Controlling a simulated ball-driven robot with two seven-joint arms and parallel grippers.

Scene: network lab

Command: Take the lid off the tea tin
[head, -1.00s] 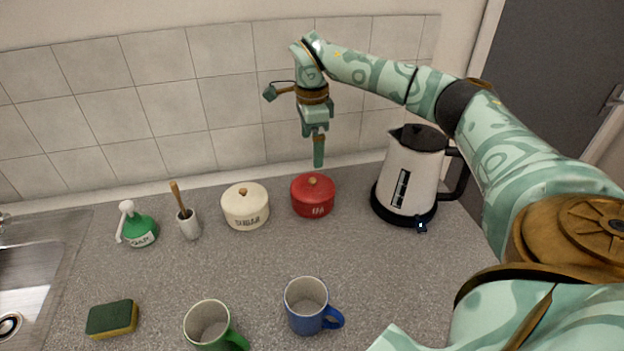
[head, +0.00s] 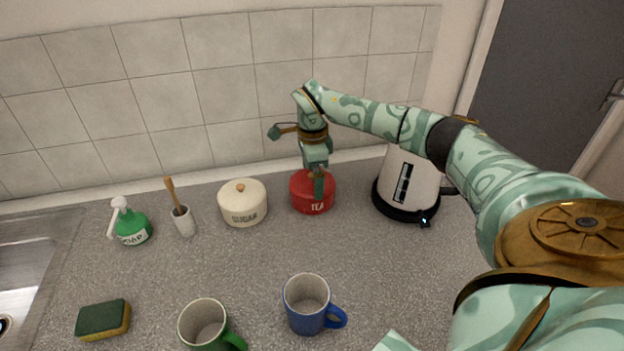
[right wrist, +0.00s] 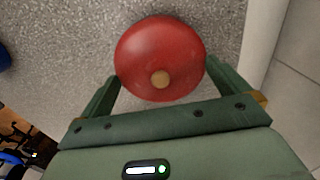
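The red tea tin (head: 314,203) stands upright on the counter, its label facing me. Its red lid (right wrist: 150,48) with a round wooden knob (right wrist: 160,79) is on in the right wrist view. My right gripper (head: 318,190) points down over the tin and hides the knob and part of the lid in the head view. In the right wrist view its two fingers are wide apart, one on each side of the lid's near part, with the knob between them and nothing gripped. Whether the fingers touch the lid I cannot tell. My left gripper is out of view.
A cream sugar tin (head: 242,207) stands left of the tea tin, a kettle (head: 404,182) close on its right. A blue mug (head: 306,303) and green mug (head: 203,325) stand in front. The tiled wall (head: 230,95) is behind; the counter between is clear.

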